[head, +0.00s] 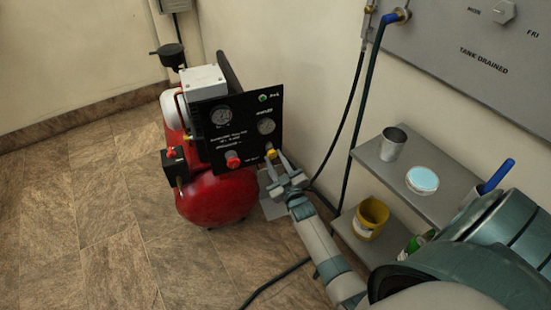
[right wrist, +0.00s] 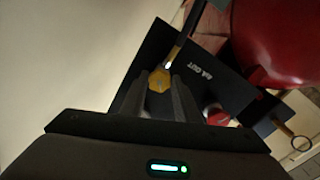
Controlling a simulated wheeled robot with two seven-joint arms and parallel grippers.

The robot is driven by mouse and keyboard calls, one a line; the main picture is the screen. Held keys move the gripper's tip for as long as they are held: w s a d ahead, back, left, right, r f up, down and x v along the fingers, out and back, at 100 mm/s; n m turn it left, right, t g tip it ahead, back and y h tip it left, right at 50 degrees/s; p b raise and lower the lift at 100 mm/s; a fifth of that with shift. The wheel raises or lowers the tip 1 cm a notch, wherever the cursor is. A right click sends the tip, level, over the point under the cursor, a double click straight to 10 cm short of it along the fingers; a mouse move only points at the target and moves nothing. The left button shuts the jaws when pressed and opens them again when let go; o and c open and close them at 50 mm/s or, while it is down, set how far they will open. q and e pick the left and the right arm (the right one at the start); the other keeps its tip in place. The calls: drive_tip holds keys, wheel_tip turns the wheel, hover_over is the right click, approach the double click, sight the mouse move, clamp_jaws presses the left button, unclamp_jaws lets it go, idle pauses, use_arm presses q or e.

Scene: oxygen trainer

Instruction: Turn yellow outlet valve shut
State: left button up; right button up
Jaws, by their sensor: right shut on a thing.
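The yellow outlet valve (head: 271,154) is on the lower right of the black panel (head: 240,125) of the red compressor (head: 217,197). My right gripper (head: 273,168) reaches it from the lower right, with its fingers at the valve. In the right wrist view the valve shows as a yellow hexagonal piece (right wrist: 159,80) between the fingertips (right wrist: 161,88), below a dark bar with a light tip. The gripper is shut on the valve. White lettering ending in "OUT" is on the panel beside it. My left gripper is not in view.
A red knob (head: 232,159) sits left of the valve on the panel, with gauges above. A dark hose (head: 357,130) hangs along the wall. Floor at left is clear.

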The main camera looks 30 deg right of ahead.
drive_tip(key=m, duration=0.3)
drive_tip(key=shift+f+m+p, duration=0.1)
drive_tip(key=shift+m+p, duration=0.2)
drive_tip(key=shift+p, duration=0.1)
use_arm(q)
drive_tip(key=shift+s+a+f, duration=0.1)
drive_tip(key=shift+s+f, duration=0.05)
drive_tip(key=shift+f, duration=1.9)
use_arm(e)
drive_tip(key=shift+a+m, duration=0.1)
drive_tip(key=shift+m, duration=1.9)
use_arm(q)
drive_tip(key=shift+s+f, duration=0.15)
use_arm(e)
drive_tip(key=o, duration=1.1)
drive_tip(key=shift+c, duration=0.2)
